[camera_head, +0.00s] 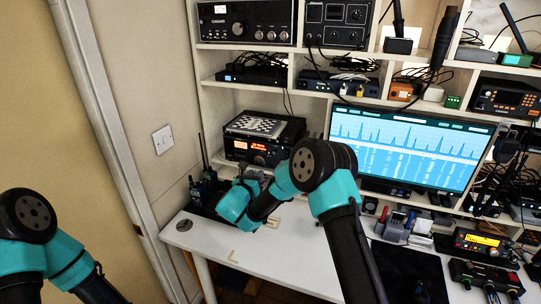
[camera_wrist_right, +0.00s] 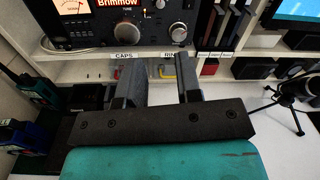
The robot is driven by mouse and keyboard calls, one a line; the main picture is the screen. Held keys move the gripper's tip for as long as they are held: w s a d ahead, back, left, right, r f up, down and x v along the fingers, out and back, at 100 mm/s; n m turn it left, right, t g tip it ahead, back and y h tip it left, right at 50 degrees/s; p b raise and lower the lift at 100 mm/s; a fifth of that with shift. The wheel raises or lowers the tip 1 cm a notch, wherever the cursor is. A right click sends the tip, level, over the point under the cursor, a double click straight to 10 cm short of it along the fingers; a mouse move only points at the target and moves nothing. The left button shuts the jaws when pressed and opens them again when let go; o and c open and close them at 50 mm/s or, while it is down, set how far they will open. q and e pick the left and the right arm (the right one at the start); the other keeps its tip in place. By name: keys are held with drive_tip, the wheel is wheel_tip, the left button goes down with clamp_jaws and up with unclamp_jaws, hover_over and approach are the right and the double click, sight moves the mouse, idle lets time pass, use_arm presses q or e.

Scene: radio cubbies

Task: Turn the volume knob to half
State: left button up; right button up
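A black radio (camera_head: 240,149) with a lit orange-red dial sits in the lower left cubby in the head view. I cannot read which knob is the volume. My right gripper (camera_wrist_right: 159,68) is open and empty, its two fingers apart below the radio front, near the labelled shelf edge. In the head view my right arm partly hides the gripper (camera_head: 255,176). My left gripper is out of view.
A handheld radio (camera_wrist_right: 38,90) stands left of the fingers. A small tripod (camera_wrist_right: 284,105) stands at right. A wide monitor (camera_head: 405,148) is right of the radio. The white desk (camera_head: 290,255) is clear in front.

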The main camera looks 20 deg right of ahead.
sight(274, 153)
drive_tip(key=x, duration=1.7)
drive_tip(key=shift+w+d, duration=0.1)
drive_tip(key=shift+w, duration=0.05)
clamp_jaws()
